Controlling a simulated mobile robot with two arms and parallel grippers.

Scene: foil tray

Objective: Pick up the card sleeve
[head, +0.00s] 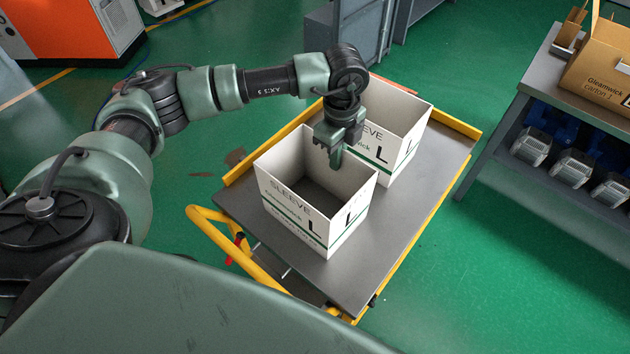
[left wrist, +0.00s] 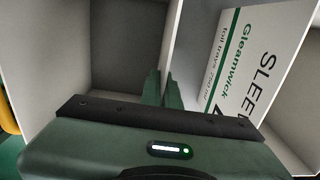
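A white open-topped card sleeve (head: 292,212) with green stripe and black lettering stands upright on the cart at its near end. A second such sleeve (head: 408,128) stands just behind it. My left gripper (head: 337,152) points down at the near sleeve's far wall, one finger inside and the other hidden behind the wall. In the left wrist view the fingers (left wrist: 160,88) are close together with the near sleeve's thin wall (left wrist: 128,45) between them; the gripper looks shut on it. The second sleeve's printed side (left wrist: 245,60) is at right. My right gripper is not in view.
The grey cart top (head: 375,265) has a yellow frame (head: 220,232) and clear room at its near right. A bench (head: 535,75) at right carries a brown carton (head: 600,75), with several metal-and-blue items below. Green floor surrounds the cart.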

